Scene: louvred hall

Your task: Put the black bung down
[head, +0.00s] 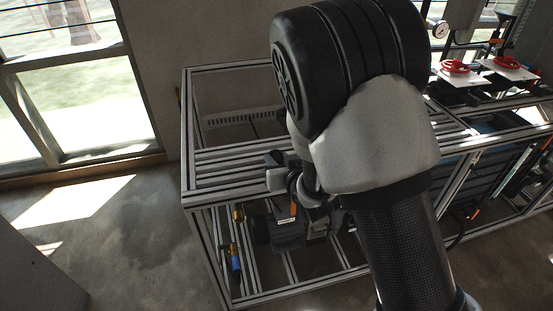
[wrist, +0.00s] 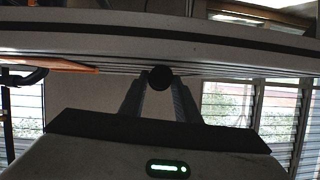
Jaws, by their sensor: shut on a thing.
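The black bung (wrist: 160,77) shows in the wrist view as a small dark round shape between the fingertips of my gripper (wrist: 160,86). The fingers are shut on it, one on each side. It lies close to the long edge of a pale, slatted surface in that view; I cannot tell whether it touches it. In the head view my own arm covers most of the gripper, and I cannot make out the bung there.
A metal-profile frame bench (head: 215,160) with a slatted top stands below and around my arm. Red items (head: 456,66) on pale plates stand at the back right. A blue and brass fitting (head: 236,260) hangs at the front left. Bare floor (head: 110,240) lies left.

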